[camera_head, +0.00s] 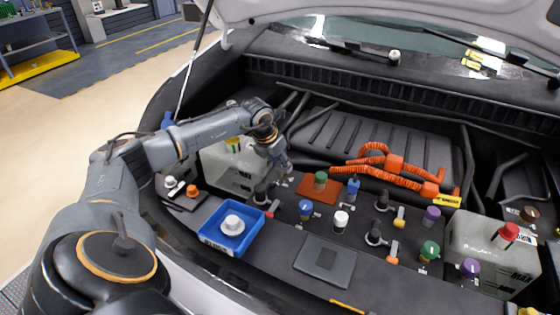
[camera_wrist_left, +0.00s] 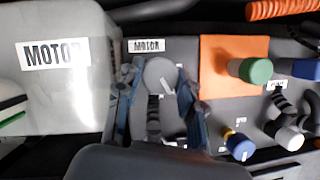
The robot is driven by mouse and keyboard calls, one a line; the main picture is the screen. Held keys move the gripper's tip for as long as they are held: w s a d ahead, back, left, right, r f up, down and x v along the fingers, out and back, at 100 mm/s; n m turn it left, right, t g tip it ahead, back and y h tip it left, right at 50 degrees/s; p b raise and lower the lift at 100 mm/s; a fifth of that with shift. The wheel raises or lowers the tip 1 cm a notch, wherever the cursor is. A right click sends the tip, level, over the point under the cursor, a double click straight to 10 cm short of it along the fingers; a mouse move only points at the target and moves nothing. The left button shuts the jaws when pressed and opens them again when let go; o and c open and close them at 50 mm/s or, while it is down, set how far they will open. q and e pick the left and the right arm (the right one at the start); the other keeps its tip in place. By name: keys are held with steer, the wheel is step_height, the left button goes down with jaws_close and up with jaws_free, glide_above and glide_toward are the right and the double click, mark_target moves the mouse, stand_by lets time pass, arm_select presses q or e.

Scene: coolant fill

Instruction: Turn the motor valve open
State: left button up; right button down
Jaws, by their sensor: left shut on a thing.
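The motor valve (camera_head: 261,195) is a dark fitting with a red-tipped handle (camera_head: 270,212), on the black panel beside the left grey tank. My left gripper (camera_head: 272,182) reaches down onto it from above, its fingers closed around it. In the left wrist view the valve's round grey top (camera_wrist_left: 160,73) sits between the two fingers of my left gripper (camera_wrist_left: 163,105), below a small "MOTOR" label (camera_wrist_left: 146,45). The fingers and wrist hide much of the valve, so its exact turn angle is hard to tell. My right gripper is not in view.
The grey motor tank (camera_wrist_left: 55,90) stands close left of the gripper. An orange plate (camera_head: 309,193) with a green cap (camera_head: 320,180) lies to the right. A blue tray (camera_head: 208,235) with a white cap (camera_head: 232,222) is in front. Other valves (camera_head: 376,235) and coloured caps stand farther right.

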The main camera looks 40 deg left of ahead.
arm_select(q)
steer(key=n+y, duration=0.1)
steer(key=n, duration=0.1)
steer(key=shift+d+n, duration=0.1)
steer(key=shift+n, duration=0.3)
steer(key=n+y+b, duration=0.1)
steer(key=n, duration=0.1)
steer(key=n+b, duration=0.1)
steer(key=n, duration=0.1)
steer(key=shift+w+d+f+g+y, duration=0.1)
steer(key=shift+w+d+g+y, duration=0.05)
steer(key=shift+g+y, duration=0.25)
steer(key=n+g, duration=0.1)
steer(key=n, duration=0.1)
steer(key=n+y+b, duration=0.1)
steer(key=n, duration=0.2)
steer(key=shift+n+g, duration=0.3)
steer(key=shift+g, duration=0.1)
steer(key=o, duration=1.2)
steer(key=shift+r, duration=0.2)
steer(key=v, duration=1.1)
steer(key=shift+d+r, duration=0.3)
steer(key=shift+r, duration=0.05)
